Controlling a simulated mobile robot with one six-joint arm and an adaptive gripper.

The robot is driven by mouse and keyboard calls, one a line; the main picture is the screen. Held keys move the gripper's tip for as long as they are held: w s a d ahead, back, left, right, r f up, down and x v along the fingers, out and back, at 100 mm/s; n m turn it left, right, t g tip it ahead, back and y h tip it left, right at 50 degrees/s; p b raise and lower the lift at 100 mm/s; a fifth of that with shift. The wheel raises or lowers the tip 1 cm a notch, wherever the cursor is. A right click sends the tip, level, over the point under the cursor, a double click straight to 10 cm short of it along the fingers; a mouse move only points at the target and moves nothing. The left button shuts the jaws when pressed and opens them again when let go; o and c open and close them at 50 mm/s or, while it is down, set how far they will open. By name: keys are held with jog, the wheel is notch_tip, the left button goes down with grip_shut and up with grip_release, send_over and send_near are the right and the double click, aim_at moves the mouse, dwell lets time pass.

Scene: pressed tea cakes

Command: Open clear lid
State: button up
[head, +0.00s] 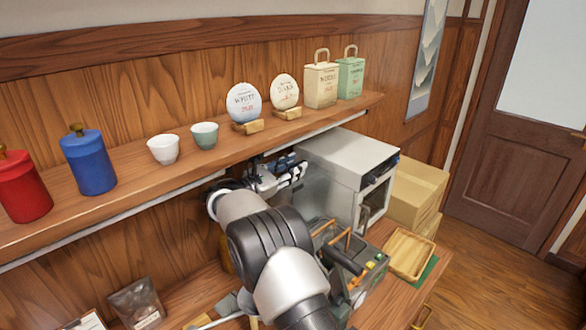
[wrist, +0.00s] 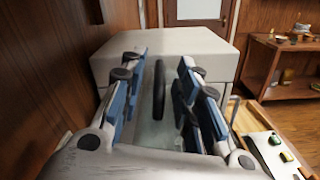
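My gripper (head: 284,172) is at the left side of the white box-shaped appliance (head: 345,160), below the wall shelf. In the wrist view my gripper (wrist: 161,70) is open, with its blue-padded fingers apart. A dark upright bar, which looks like a handle (wrist: 159,90), stands between the fingers, with a gap to the left one. Whether it touches the right finger I cannot tell. A pale see-through surface (wrist: 155,135), perhaps the clear lid, shows below the bar.
The wooden shelf (head: 130,195) overhangs close to my gripper and holds canisters, cups, round tea cakes and bags. A wooden tray (head: 409,254) and cardboard box (head: 415,195) lie further right.

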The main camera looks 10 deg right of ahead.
jog(key=shift+w+d, duration=0.15)
jog(key=shift+d, duration=0.05)
jog(key=shift+c, duration=0.6)
grip_shut()
jog(key=shift+r, duration=0.1)
